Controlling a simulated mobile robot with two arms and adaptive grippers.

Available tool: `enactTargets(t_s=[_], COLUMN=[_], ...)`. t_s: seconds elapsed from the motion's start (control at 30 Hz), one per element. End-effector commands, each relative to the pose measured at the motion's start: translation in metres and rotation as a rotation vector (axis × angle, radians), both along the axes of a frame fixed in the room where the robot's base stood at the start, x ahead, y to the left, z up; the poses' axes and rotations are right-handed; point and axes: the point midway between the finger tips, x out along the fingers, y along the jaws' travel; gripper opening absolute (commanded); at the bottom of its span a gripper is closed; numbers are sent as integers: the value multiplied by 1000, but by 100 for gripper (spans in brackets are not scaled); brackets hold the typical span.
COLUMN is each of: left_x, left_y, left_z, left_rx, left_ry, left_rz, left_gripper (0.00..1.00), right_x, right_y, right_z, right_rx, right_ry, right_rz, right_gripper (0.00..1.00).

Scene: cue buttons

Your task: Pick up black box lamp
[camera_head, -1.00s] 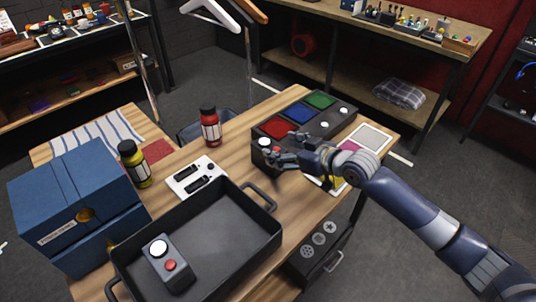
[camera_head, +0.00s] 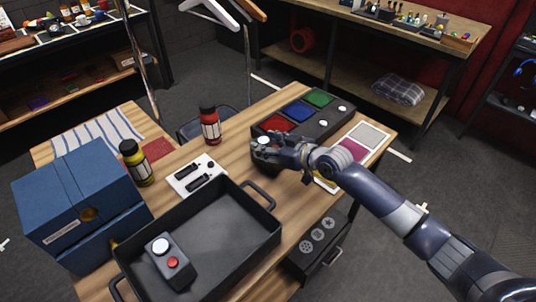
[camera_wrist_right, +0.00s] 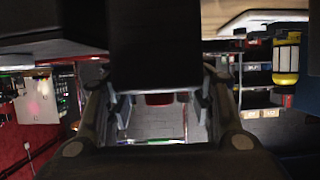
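A small black box (camera_head: 178,272) with a white round lamp (camera_head: 161,247) and a red button (camera_head: 173,263) lies in the black tray (camera_head: 235,252). A larger black box (camera_head: 326,134) with red, blue and green panels and white round buttons stands at the table's far right. My right gripper (camera_head: 262,148) is at this larger box's near left corner and hides part of it. In the right wrist view its fingers (camera_wrist_right: 158,108) stand apart, with a dark block above the gap; contact cannot be told. My left gripper is not in view.
A blue box (camera_head: 75,200) is at the left. Coloured cards (camera_head: 370,137) lie at the right edge.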

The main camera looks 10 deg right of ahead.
Motion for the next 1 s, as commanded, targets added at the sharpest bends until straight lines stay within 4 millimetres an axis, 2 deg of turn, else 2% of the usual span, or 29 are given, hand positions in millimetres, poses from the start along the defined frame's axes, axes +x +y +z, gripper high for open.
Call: enactTargets(t_s=[0.03,0.1,0.47,0.63,0.73,1.0], left_x=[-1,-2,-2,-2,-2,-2], left_y=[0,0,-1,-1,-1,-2], left_z=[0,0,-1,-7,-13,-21], left_rx=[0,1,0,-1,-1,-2], left_ry=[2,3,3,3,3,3], left_rz=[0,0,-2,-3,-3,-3], left_gripper=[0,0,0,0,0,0], right_x=[0,0,1,1,1,-50], right_y=[0,0,0,0,0,-20], right_z=[0,0,6,21,39,39], right_rx=[-1,-1,2,1,3,-2], right_ry=[1,1,-6,-9,-11,-3], right_rz=[0,0,-1,1,1,0], right_gripper=[23,9,9,9,9,9])
